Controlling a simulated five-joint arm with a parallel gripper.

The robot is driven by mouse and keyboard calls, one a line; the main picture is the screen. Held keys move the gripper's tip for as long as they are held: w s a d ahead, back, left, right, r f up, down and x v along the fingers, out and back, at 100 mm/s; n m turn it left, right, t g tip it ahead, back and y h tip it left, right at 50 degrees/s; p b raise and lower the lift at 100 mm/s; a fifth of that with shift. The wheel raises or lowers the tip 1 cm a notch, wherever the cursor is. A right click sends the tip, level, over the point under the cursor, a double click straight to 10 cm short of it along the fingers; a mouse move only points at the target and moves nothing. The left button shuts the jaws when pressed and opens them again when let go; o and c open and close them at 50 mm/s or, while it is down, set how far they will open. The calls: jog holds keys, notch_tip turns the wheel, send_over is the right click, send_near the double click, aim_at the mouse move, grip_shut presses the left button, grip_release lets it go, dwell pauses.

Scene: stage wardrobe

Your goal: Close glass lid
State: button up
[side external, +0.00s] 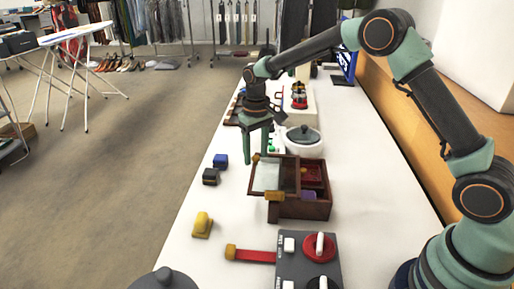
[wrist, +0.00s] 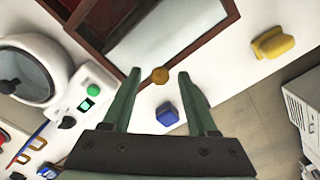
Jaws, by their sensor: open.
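A dark wooden box (side external: 308,208) stands on the white table, with red compartments and a purple item inside. Its wood-framed glass lid (side external: 267,177) lies out over the box's left side, leaving part of the inside uncovered. The lid's pane also shows in the wrist view (wrist: 165,35). A round brass-coloured knob (wrist: 160,75) sits on the lid's edge. My gripper (side external: 257,157) is open and points down at the lid's far left edge. In the wrist view, its fingertips (wrist: 159,74) stand either side of the knob. I cannot tell whether they touch it.
A blue block (side external: 220,160) and a black block (side external: 211,176) lie left of the box, with a yellow object (side external: 202,225) nearer. A lidded pot (side external: 303,140) stands behind it. A grey panel with a red dial (side external: 320,247) and a red-strapped piece (side external: 256,255) are in front.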

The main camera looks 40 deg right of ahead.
grip_shut()
jog(key=shift+r, duration=0.1)
dwell(1.2)
